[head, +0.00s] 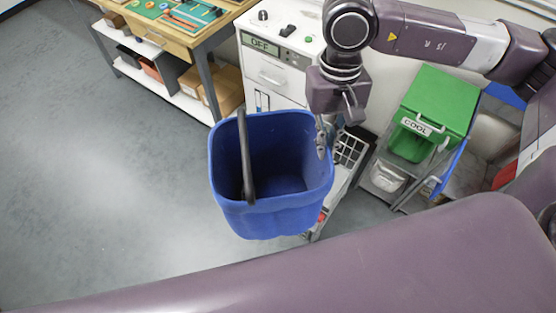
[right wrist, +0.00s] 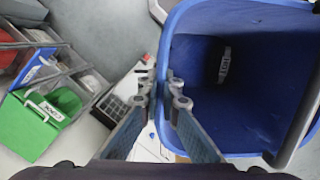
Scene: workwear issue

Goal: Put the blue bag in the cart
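The blue bag (head: 272,215) is an open-topped, bucket-shaped container with a dark handle (head: 246,160) standing over its mouth. It hangs in mid-air in the middle of the head view, tilted so its empty inside shows. My right gripper (head: 325,138) is at its right rim. In the right wrist view my right gripper (right wrist: 161,90) has one finger on each side of the rim of the blue bag (right wrist: 250,75), gripping it. A grey-framed, cart-like rack (head: 402,205) stands at the right; I cannot tell whether it is the cart. My left gripper is out of view.
A green bin (head: 440,100) labelled COOL sits on the rack at right. A white cabinet (head: 280,75) with an OFF panel stands behind the bag. A wooden workbench (head: 185,45) with boxes below is at upper left. Grey floor at left is clear.

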